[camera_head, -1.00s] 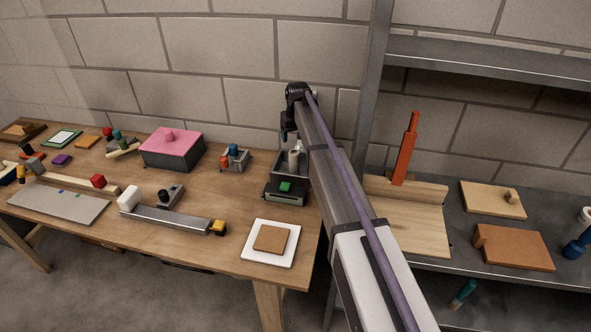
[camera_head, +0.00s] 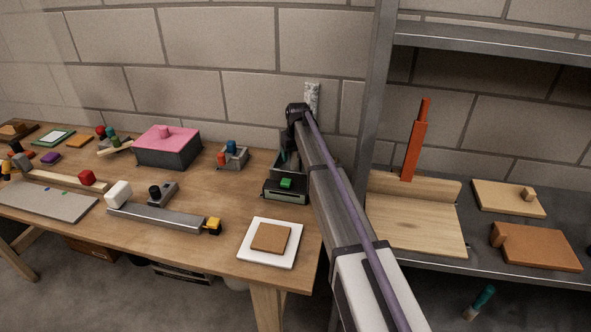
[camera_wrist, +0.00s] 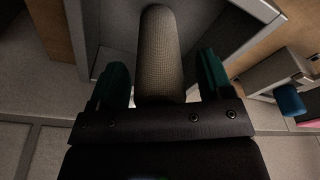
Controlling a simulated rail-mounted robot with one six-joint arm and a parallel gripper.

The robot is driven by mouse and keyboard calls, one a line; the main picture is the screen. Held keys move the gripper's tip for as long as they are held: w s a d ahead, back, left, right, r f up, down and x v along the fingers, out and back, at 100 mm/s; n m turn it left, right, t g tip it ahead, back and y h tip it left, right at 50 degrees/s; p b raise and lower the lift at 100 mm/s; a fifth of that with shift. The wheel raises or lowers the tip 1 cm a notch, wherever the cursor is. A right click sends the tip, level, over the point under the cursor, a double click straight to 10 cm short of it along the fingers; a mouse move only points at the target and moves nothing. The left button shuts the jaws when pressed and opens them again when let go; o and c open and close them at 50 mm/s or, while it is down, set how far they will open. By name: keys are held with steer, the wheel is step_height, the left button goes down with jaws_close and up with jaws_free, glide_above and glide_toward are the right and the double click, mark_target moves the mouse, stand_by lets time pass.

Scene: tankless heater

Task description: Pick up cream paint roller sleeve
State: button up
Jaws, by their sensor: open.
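The cream paint roller sleeve (camera_wrist: 158,38) is a textured cylinder in the middle of the wrist view. It lies between the two green fingers of my gripper (camera_wrist: 162,66), with a visible gap on each side. My gripper is open and holds nothing. The sleeve is in a grey open-topped box, whose wall shows in the wrist view (camera_wrist: 98,62). In the head view my gripper (camera_head: 291,146) is over this dark box (camera_head: 287,196) with a green block at its front. My arm hides most of the sleeve there.
A grey bin with red and blue items (camera_head: 233,156) stands left of the box. A pink-lidded box (camera_head: 167,146) is farther left. A white tile with a brown square (camera_head: 271,240) lies in front. A metal shelf post (camera_head: 367,120) rises close on the right.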

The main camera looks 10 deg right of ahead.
steer(key=shift+r, duration=0.15)
steer(key=shift+c, duration=0.2)
steer(key=c, duration=1.2)
step_height(320, 180, up, 10)
steer(key=p, duration=1)
steer(key=shift+r+p, duration=0.15)
steer(key=shift+p, duration=0.15)
steer(key=shift+c, duration=0.2)
steer(key=shift+f, duration=0.2)
